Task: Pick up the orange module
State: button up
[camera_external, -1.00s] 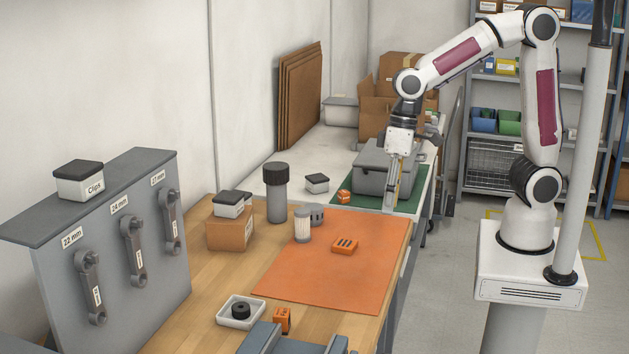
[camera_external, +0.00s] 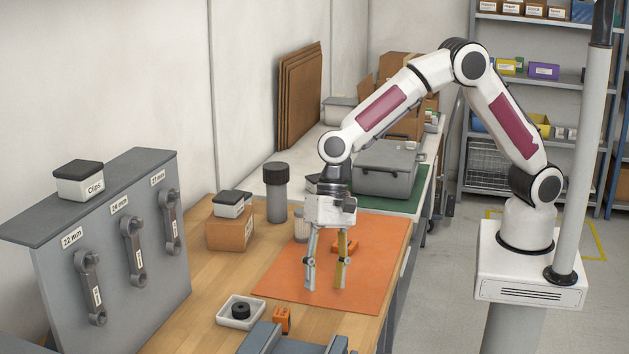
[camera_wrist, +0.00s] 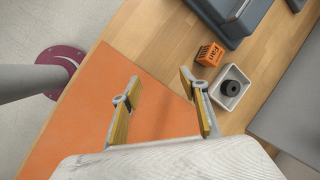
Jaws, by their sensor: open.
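A small orange module (camera_external: 352,247) lies on the orange mat (camera_external: 378,268), partly hidden behind one finger of my gripper in the external view. A second orange block (camera_external: 282,320) stands on the wood at the front, beside the white tray (camera_external: 224,318). The wrist view shows this block with dark printing (camera_wrist: 209,54), beyond the fingertips and to their right. My gripper (camera_external: 325,289) points down over the mat, with its fingers apart and nothing between them. It also shows open in the wrist view (camera_wrist: 160,77).
The tray holds a black ring (camera_external: 240,310). A grey vise-like fixture (camera_external: 262,338) stands at the front edge. A pale cylinder (camera_external: 299,225), a dark-capped canister (camera_external: 277,200) and a cardboard box (camera_external: 229,233) stand behind. The mat's front part is clear.

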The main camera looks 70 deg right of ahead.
aim_at(283, 311)
jog(key=a+m, duration=0.1)
jog(key=w+a+m, duration=0.1)
jog(key=w+a, duration=0.1)
jog(key=shift+w+a+f+m+y, duration=0.2)
jog(key=shift+w+a+m+y, duration=0.05)
jog(key=shift+a+m+y, duration=0.15)
jog(key=shift+w+a+r+m+t+y, duration=0.2)
jog(key=shift+w+a+r+m, duration=0.35)
jog(key=shift+m, duration=0.4)
jog(key=shift+w+a+r+m+t+y, duration=0.2)
jog(key=shift+w+a+r+m, duration=0.25)
jog(key=shift+m, duration=0.45)
jog(key=shift+w+a+r+m+t+y, duration=0.1)
jog(key=shift+w+a+r+m+y, duration=0.1)
jog(key=shift+w+a+r+m, duration=0.55)
jog(key=shift+s+d+f, duration=0.2)
jog(key=shift+s+d, duration=0.05)
jog(key=shift+s, duration=0.05)
jog(key=shift+x, duration=1.25)
jog(key=shift+f, duration=0.15)
jog(key=shift+x, duration=2.5)
jog(key=shift+d, duration=0.1)
